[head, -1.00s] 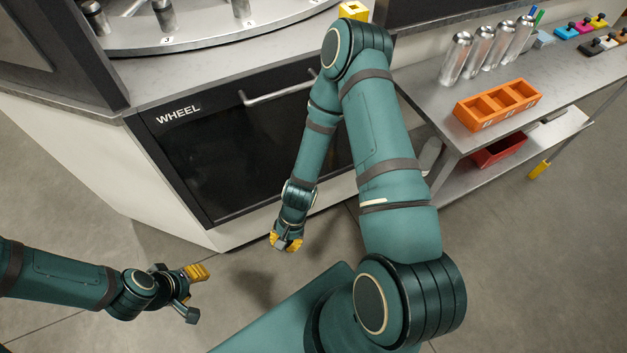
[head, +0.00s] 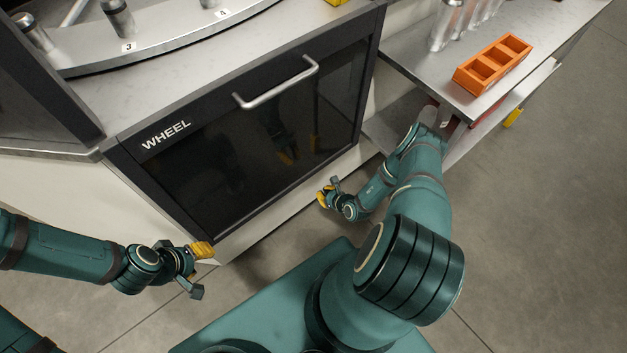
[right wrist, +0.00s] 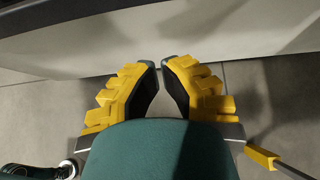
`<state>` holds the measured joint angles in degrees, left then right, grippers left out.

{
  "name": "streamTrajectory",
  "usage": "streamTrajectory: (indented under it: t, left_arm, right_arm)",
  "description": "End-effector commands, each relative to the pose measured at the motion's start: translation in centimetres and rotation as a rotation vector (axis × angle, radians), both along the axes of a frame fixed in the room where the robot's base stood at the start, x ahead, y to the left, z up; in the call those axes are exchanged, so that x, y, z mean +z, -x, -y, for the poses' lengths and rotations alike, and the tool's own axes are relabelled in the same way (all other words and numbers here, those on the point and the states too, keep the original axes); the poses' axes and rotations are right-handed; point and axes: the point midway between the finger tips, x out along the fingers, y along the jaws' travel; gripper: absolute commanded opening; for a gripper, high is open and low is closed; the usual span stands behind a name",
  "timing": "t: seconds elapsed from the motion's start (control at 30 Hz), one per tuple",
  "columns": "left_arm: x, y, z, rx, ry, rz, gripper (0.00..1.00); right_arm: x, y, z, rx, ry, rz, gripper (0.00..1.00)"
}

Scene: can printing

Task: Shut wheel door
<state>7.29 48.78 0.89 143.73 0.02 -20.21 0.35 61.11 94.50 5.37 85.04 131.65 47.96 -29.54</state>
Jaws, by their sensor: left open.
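The wheel door (head: 250,130) is the dark glass front of the cabinet marked WHEEL. It looks flush with the cabinet, with no gap that I can see. Its metal bar handle (head: 277,84) runs along the top edge. My left gripper (head: 212,272) is open and empty, in front of the door's lower left corner and apart from it. My right gripper (head: 326,188) is low in front of the door's lower right part. In the right wrist view its yellow fingertips (right wrist: 160,62) are nearly together with nothing between them.
A metal side table to the right carries an orange rack (head: 493,64) and several silver cans (head: 446,24). The round wheel plate (head: 165,40) with numbered can places is on top of the cabinet. Grey floor (head: 530,230) is open at right.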

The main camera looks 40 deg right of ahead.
Motion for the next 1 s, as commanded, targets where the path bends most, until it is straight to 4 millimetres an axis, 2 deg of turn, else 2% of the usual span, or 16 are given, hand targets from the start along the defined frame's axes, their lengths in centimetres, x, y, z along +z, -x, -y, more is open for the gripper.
streamTrajectory:
  t: [0.17,0.7,0.8,1.0]
  left_arm:
    - [-0.6,0.2,0.0,-0.002,0.0,-0.003,0.46]
    - [-4.4,-0.2,0.0,-0.003,-0.001,0.005,0.46]
    - [-3.6,-0.2,0.0,-0.004,-0.001,0.004,0.46]
    - [-3.1,-0.1,0.0,-0.004,0.0,0.003,0.46]
  right_arm:
    - [-1.1,-0.9,0.2,-0.017,0.004,0.001,0.0]
    - [-6.7,-7.8,-0.4,-0.015,0.002,0.001,0.0]
    - [-4.9,-7.8,-0.3,-0.015,0.0,0.0,0.0]
    - [-2.9,-7.7,-0.3,-0.014,0.001,-0.001,0.0]
